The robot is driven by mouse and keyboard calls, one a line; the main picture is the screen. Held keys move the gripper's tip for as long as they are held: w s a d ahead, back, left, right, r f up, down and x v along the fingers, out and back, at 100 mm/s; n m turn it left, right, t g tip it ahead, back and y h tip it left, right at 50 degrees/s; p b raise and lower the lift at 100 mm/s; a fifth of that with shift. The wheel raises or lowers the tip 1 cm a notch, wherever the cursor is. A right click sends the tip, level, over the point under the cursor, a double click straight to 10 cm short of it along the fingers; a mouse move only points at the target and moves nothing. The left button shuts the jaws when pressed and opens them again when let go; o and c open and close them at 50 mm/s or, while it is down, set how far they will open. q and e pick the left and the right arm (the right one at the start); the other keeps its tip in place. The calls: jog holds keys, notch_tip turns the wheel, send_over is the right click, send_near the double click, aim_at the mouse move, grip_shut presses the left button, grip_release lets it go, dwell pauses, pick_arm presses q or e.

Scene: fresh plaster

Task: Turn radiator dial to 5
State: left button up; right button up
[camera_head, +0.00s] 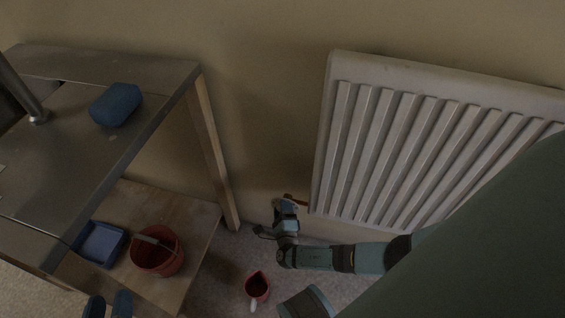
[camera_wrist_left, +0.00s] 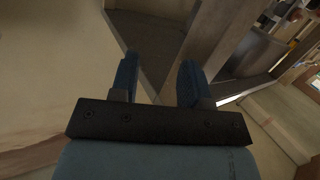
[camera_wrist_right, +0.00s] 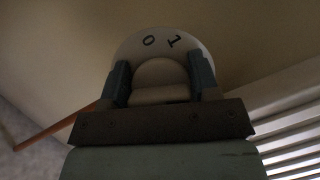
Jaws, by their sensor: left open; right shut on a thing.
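The white radiator (camera_head: 430,150) hangs on the wall at the right of the head view. Its dial (camera_wrist_right: 160,52) fills the upper middle of the right wrist view; it is white and round, with the numbers 0 and 1 showing on its face. My right gripper (camera_wrist_right: 160,85) is shut on the dial's raised middle, one finger on each side. In the head view my right gripper (camera_head: 287,208) is at the radiator's lower left corner, and the dial is hidden there. My left gripper (camera_wrist_left: 158,75) is open and empty; its fingers show at the bottom of the head view (camera_head: 108,305).
A metal-topped bench (camera_head: 90,150) stands at the left with a blue sponge-like block (camera_head: 116,104) on it. Its lower shelf holds a red bucket (camera_head: 157,262) and a blue tray (camera_head: 101,243). A red jug (camera_head: 257,287) stands on the floor below my right gripper.

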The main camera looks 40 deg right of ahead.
pick_arm(q)
notch_tip(320, 180, up, 7)
jog(key=d+t+h+b, duration=0.3)
jog(key=b, duration=0.1)
pick_arm(e)
jog(key=m+h, duration=0.1)
jog(key=m, duration=0.2)
jog(key=m+h, duration=0.1)
jog(key=m, duration=0.2)
jog(key=shift+f+m+h, duration=0.1)
jog(key=shift+m+h, duration=0.2)
jog(key=shift+h, duration=0.1)
jog(key=m+h+b, duration=0.1)
jog(key=m, duration=0.2)
jog(key=shift+s+d+h+b, duration=0.1)
jog(key=shift+h+b, duration=0.2)
jog(key=shift+b, duration=0.1)
pick_arm(q)
jog(key=shift+m+g, duration=0.3)
jog(key=shift+g, duration=0.6)
jog(key=shift+w+f+b, duration=0.2)
jog(key=shift+f+b, duration=0.6)
jog(key=shift+f, duration=1.95)
pick_arm(e)
jog(key=shift+r+m+g+h, duration=0.15)
jog(key=shift+m+g+h, duration=0.25)
jog(key=shift+m, duration=0.7)
jog(key=shift+r+m+g+h, duration=0.2)
jog(key=shift+m+h, duration=0.4)
jog(key=shift+m, duration=0.5)
